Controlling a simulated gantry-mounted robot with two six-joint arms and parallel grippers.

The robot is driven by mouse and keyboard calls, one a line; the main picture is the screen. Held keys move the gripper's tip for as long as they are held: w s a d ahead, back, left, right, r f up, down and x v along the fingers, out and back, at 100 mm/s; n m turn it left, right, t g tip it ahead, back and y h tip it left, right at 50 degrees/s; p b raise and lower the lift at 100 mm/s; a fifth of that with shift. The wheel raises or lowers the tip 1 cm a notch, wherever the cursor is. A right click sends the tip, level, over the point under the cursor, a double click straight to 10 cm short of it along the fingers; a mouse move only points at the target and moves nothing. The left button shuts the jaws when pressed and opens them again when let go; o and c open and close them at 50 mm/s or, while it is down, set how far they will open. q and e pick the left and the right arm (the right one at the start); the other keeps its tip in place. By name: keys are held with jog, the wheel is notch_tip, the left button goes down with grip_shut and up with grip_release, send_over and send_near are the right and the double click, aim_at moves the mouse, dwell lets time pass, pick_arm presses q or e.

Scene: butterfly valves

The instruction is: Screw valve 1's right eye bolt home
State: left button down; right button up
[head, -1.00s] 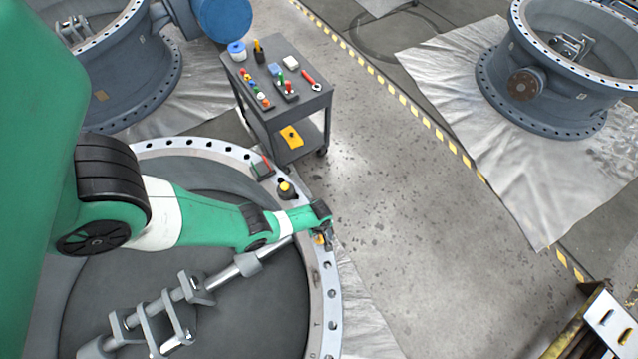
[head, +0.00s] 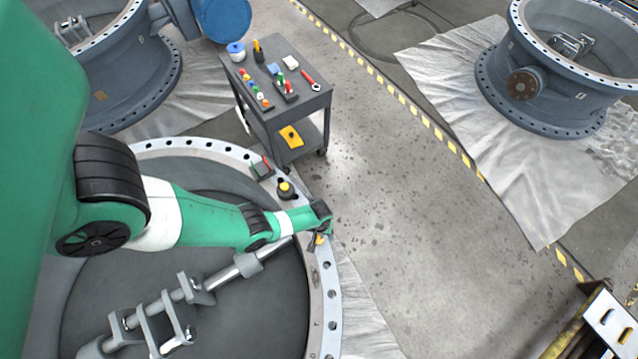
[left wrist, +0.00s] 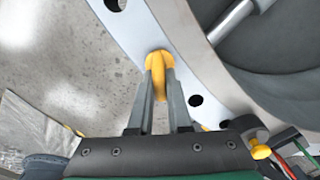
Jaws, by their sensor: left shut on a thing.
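The near valve, a large grey ring with a pale drilled flange (head: 331,290), fills the lower left of the head view. A yellow eye bolt (head: 321,240) stands at the flange's right side. In the left wrist view the eye bolt (left wrist: 158,62) is at the flange's edge, its eye between my fingers. My left gripper (head: 318,238), also in the left wrist view (left wrist: 160,72), is shut on the eye bolt. Its shank and seat are hidden, so I cannot tell how deep it sits. My right gripper is out of view.
A black-and-yellow item (head: 286,190) and a small red-and-dark item (head: 262,168) sit on the flange near my wrist. A shaft with brackets (head: 180,300) crosses the bore. A grey tool cart (head: 300,110) stands behind. Another valve (head: 550,85) is far right; floor between is clear.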

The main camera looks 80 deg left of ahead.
pick_arm(q)
jog(key=m, duration=1.1)
jog(key=shift+d, duration=0.1)
jog(key=m, duration=0.3)
jog(key=shift+m, duration=0.3)
jog(key=m, duration=0.3)
jog(key=shift+m, duration=0.3)
jog(key=m, duration=0.3)
jog(key=shift+d+m, duration=0.1)
jog(key=shift+m, duration=0.2)
jog(key=m, duration=0.3)
jog(key=shift+m, duration=2.1)
